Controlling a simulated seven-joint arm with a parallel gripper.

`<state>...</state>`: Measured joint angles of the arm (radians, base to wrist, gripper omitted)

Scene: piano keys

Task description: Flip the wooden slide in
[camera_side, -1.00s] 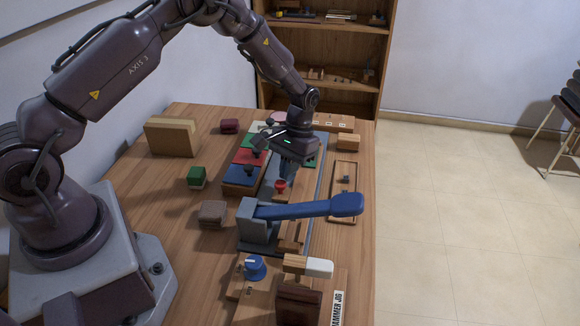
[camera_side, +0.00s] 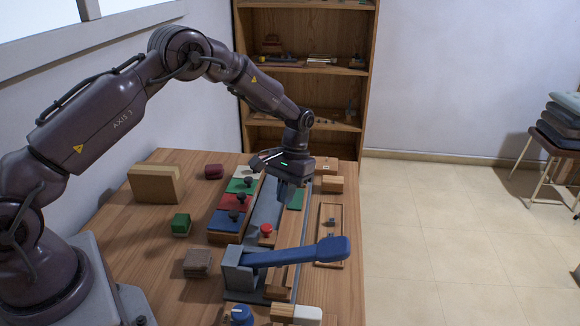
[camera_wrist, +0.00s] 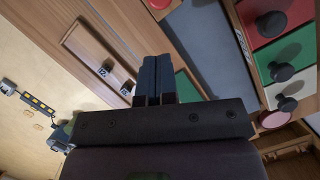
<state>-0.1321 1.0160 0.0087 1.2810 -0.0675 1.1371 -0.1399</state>
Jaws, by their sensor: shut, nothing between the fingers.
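My gripper (camera_side: 284,198) hangs over the middle of the bench device, fingers pointing down. In the wrist view its two dark fingers (camera_wrist: 155,78) are together with nothing between them. A long wooden bar (camera_side: 287,240) lies along the device, beside the blue-grey channel (camera_side: 264,210), and passes under the blue lever (camera_side: 300,255). A red knob (camera_side: 267,230) stands in the channel area, nearer the lever than my gripper is. I cannot tell for sure which wooden part is the slide. A green panel (camera_side: 296,199) lies just right of my fingers; it also shows in the wrist view (camera_wrist: 188,86).
Blue, red and green panels (camera_side: 237,186) with black knobs stand left of the channel. A wooden frame (camera_side: 331,250) with small metal parts lies at the right edge. A green block (camera_side: 181,223) and a brown block (camera_side: 198,264) stand on the left.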

